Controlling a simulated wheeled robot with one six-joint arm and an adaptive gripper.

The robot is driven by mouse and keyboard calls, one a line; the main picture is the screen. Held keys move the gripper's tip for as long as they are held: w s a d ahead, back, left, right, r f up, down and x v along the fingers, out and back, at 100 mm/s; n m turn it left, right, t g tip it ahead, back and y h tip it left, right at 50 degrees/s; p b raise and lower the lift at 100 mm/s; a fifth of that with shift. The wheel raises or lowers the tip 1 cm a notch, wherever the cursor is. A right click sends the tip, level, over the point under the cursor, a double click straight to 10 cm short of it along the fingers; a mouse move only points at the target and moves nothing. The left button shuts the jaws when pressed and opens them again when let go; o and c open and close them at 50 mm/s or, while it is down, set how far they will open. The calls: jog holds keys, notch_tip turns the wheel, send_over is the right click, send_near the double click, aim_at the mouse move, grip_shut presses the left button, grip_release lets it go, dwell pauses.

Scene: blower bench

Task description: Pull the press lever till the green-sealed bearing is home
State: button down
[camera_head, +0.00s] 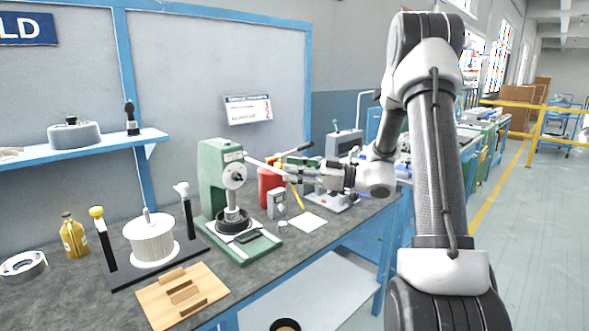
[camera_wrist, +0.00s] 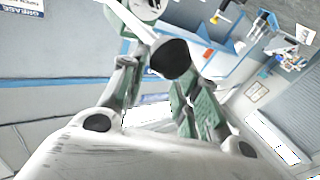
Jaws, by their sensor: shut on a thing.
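The green arbor press (camera_head: 214,178) stands on the bench with a round white hub (camera_head: 234,176) on its side. Under the ram sits a dark round housing (camera_head: 233,221) on the press base. The green-sealed bearing cannot be made out; how deep it sits is hidden.
A white finned rotor (camera_head: 151,240) stands on a black stand left of the press. A slotted wooden block (camera_head: 182,295) lies in front. A red can (camera_head: 268,186), a small grey meter (camera_head: 277,204) and a white sheet (camera_head: 307,223) are right of the press.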

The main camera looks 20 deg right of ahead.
jog(key=shift+d+f, duration=0.15)
jog(key=shift+f, duration=0.3)
jog(key=c, duration=1.2)
grip_release()
jog(key=shift+o, duration=0.8)
jog(key=shift+d+f, duration=0.1)
jog(key=shift+d, duration=0.1)
jog(key=shift+a, duration=0.1)
jog(key=shift+r, duration=0.2)
jog(key=r+v, duration=0.1)
jog(key=v, duration=1.1)
jog(key=shift+f, duration=0.45)
